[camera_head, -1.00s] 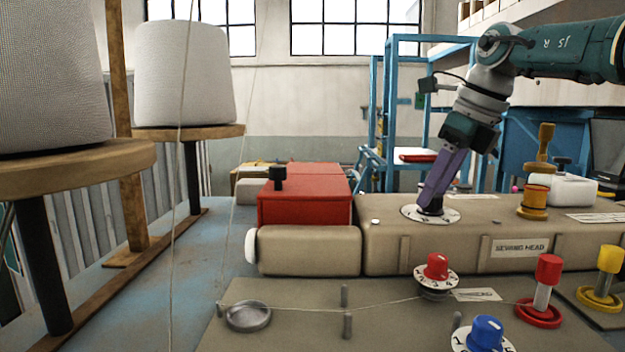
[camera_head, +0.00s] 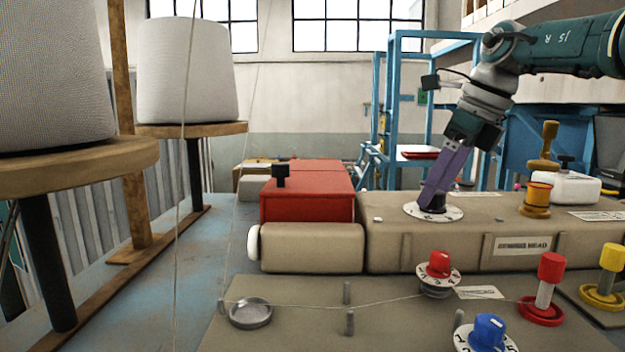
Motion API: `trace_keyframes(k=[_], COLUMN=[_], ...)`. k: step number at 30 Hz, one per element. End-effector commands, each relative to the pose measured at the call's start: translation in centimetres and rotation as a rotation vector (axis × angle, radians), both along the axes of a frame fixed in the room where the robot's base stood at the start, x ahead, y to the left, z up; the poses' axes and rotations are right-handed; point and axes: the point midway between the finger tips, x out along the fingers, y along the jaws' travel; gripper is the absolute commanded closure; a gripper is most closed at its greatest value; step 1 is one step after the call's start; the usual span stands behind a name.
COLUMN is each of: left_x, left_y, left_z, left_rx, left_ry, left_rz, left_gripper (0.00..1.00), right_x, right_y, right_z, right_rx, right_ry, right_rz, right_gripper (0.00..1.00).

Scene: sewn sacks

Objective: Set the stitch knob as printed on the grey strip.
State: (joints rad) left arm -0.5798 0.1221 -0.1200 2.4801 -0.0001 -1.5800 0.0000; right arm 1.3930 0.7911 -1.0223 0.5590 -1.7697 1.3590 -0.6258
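A black knob (camera_head: 437,205) stands on a white marked dial (camera_head: 455,213) on top of the beige sewing head (camera_head: 390,245). My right gripper (camera_head: 433,200) points down at a tilt from the upper right. Its purple fingers are closed about the black knob and partly hide it. The dial's marks are too small to read. Pale printed strips lie on the sewing head's top at the right (camera_head: 597,215) and beside the red knob (camera_head: 480,292); their print cannot be read, and I cannot tell which is the grey strip. My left gripper is out of view.
A red knob (camera_head: 439,263) and a blue knob (camera_head: 488,331) on dials stand in front, with red (camera_head: 549,268) and yellow (camera_head: 611,258) posts at the right. A thread crosses the front plate (camera_head: 290,330). Large white cones (camera_head: 187,70) stand at the left.

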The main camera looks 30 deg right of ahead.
Motion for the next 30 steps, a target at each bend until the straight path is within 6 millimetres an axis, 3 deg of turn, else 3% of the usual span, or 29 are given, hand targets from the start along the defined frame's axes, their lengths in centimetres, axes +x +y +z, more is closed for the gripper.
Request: trace_keyframes(k=[8,14,21,30], left_x=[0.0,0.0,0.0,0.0], left_y=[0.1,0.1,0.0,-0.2], left_z=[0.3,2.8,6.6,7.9], left_rx=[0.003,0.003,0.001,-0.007], left_ry=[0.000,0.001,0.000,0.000], left_rz=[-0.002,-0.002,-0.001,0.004], left_gripper=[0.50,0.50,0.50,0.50], right_x=[-0.1,-0.9,-2.7,-3.6], right_y=[0.0,-0.4,-1.0,-1.2], right_z=[0.3,2.9,7.5,9.3], right_rx=[0.000,-0.002,-0.001,0.000], right_ry=[0.000,0.001,0.001,0.000], right_rz=[-0.001,0.001,0.000,-0.001], right_gripper=[0.26,0.26,0.26,0.26])
